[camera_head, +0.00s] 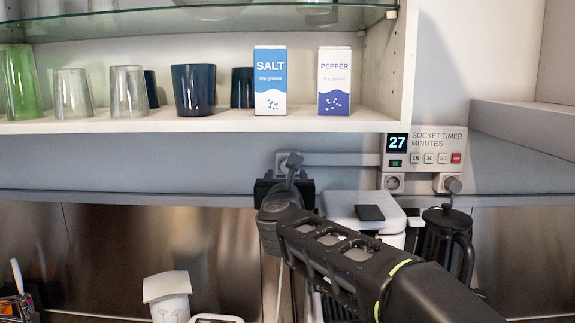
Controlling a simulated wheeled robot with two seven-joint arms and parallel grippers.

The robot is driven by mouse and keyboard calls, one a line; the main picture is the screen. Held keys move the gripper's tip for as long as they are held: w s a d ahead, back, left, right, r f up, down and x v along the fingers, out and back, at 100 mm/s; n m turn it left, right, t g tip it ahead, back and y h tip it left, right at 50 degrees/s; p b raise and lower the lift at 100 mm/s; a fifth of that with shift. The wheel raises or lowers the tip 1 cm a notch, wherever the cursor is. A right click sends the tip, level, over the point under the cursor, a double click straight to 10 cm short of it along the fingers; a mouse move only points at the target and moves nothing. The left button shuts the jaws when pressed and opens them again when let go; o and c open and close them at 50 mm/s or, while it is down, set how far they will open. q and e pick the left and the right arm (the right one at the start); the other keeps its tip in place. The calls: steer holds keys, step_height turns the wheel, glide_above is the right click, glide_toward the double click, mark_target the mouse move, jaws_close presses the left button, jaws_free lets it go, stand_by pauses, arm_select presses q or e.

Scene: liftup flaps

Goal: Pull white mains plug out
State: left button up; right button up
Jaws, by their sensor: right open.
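My right arm comes in from the lower right. Its open gripper (285,186) is seen from behind, below the shelf, and mostly hidden by my own wrist. Just above it, a pale socket or plug (281,160) sits on the wall, partly covered by a dark piece. I cannot tell whether this is the white mains plug, nor whether the gripper touches it. The socket timer (424,145) on the right reads 27. It has an open round socket (393,183) and, beside it, a pale block with a dark round plug or knob (453,185). My left gripper is out of view.
A white shelf (215,123) above holds glasses, dark cups, a salt box (270,82) and a pepper box (334,82). A white appliance (350,202) and a dark kettle or press (449,232) stand behind my arm. A white container (168,295) is lower left.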

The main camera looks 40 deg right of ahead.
mark_target(287, 170)
steer(key=x, duration=0.7)
steer(key=shift+w+d+p, duration=0.25)
steer(key=shift+p, duration=0.15)
steer(key=shift+b, duration=0.4)
stand_by(0.8)
steer(key=shift+c, duration=0.4)
jaws_close()
stand_by(0.3)
steer(key=shift+s+a+f, duration=0.1)
steer(key=shift+a, duration=0.05)
stand_by(0.4)
steer(key=shift+s+a+b, duration=0.25)
steer(key=shift+s+b, duration=0.1)
steer(key=shift+s, duration=0.05)
steer(key=shift+b+v, duration=0.95)
steer(key=shift+v, duration=1.45)
